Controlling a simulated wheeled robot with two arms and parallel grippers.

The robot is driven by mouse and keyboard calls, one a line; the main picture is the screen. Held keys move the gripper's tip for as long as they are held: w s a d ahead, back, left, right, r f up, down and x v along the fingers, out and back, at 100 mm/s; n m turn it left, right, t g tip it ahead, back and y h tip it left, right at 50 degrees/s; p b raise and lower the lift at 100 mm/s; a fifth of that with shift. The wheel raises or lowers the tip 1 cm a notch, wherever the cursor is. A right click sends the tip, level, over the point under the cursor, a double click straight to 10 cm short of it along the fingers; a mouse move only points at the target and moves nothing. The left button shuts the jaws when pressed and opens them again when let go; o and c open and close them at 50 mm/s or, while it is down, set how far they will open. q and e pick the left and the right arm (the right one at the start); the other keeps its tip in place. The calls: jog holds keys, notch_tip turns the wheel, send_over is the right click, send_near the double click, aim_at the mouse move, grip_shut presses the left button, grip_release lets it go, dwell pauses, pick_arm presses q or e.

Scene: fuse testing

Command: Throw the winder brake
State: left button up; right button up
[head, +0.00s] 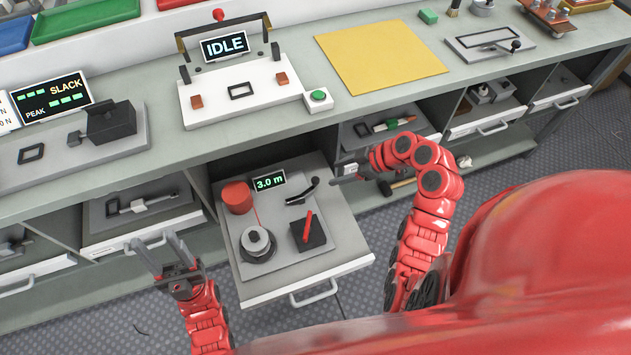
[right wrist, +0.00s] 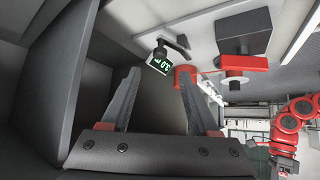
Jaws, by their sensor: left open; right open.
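The open drawer (head: 345,256) holds the winder parts in the head view: a red spool (head: 237,198), a grey reel (head: 258,244), a small lever with a dark handle (head: 304,192), and a black block with a red lever (head: 308,228) tilted up from it. No label shows which lever is the brake. A display (head: 268,182) reads 3.0 m; it also shows in the right wrist view (right wrist: 166,62). My right gripper (head: 338,176) is open and empty beside the dark-handled lever, apart from the red lever. My left gripper (head: 160,246) is open and empty, left of the drawer.
On the bench above stand a white fixture with an IDLE display (head: 225,46), a green button (head: 318,96), a SLACK display (head: 52,96) and a yellow sheet (head: 380,56). Other compartments with parts flank the open drawer. Dark compartment walls (right wrist: 45,90) are close in the right wrist view.

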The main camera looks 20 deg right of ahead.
aim_at(316, 179)
jog(key=x, duration=0.9)
jog(key=shift+w+a+f, duration=0.15)
jog(key=shift+a+f, duration=0.1)
grip_shut()
